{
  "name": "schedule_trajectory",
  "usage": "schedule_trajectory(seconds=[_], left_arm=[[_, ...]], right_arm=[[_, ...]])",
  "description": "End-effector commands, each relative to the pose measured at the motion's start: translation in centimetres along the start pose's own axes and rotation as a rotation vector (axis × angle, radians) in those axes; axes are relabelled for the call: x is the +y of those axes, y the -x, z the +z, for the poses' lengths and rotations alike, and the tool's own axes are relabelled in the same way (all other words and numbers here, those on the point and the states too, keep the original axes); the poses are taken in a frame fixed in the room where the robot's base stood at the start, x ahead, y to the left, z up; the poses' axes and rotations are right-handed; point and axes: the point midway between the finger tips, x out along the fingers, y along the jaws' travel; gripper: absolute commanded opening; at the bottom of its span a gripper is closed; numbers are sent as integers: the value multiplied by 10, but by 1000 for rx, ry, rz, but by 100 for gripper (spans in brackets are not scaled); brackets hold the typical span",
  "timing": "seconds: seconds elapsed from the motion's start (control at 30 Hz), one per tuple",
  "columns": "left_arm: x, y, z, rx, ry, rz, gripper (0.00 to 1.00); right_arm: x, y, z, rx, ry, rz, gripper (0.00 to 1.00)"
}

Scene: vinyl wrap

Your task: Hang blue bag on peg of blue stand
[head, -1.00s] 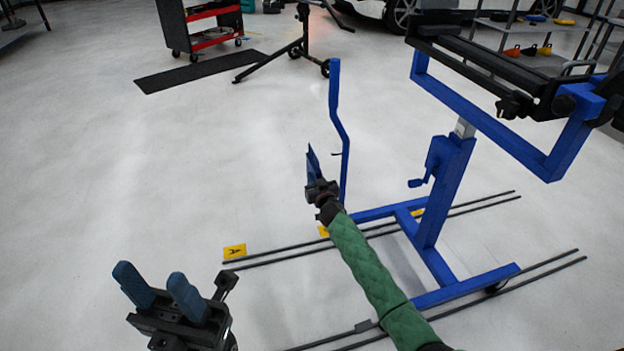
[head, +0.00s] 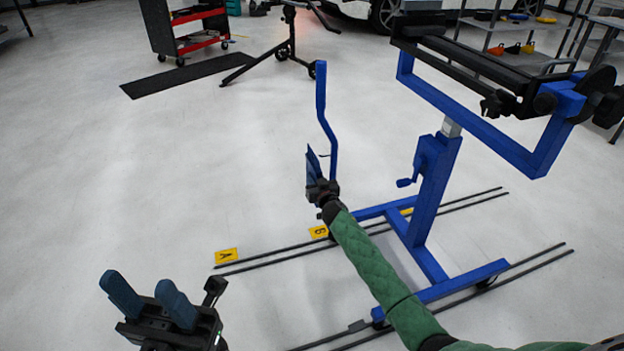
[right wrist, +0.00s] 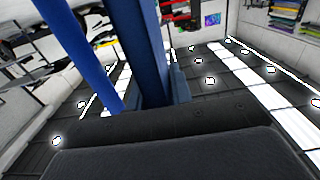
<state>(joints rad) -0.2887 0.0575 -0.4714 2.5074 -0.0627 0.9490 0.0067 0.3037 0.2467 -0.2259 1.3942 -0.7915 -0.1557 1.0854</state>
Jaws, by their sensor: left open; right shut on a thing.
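The blue stand (head: 433,190) has a tall bent blue post (head: 321,100) at its left end. A small dark pin, seemingly the peg, sticks out of this post to the left (head: 322,156). My right gripper (head: 315,170) is shut beside the post, on its left, just below the pin. The blue shape at its fingers seems to include the blue bag, but I cannot separate bag from blue fingers. In the right wrist view the post (right wrist: 75,50) passes left of the dark blue fingers (right wrist: 143,50). My left gripper (head: 148,300) is open and empty, low at left.
A black clamp frame (head: 490,70) tops the stand. A tool cart (head: 185,30) and a black mat (head: 185,75) lie behind. The left floor is clear.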

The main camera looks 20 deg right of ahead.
Motion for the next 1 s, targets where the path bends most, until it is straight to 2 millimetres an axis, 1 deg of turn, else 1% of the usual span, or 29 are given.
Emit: schedule_trajectory(seconds=[0.7,1.0], left_arm=[[-1,-2,-1,-3,-9,4,47],[-1,-3,-1,-4,-12,6,47]], right_arm=[[29,0,-1,1,-2,0,0],[37,0,-1,2,0,0,0]])
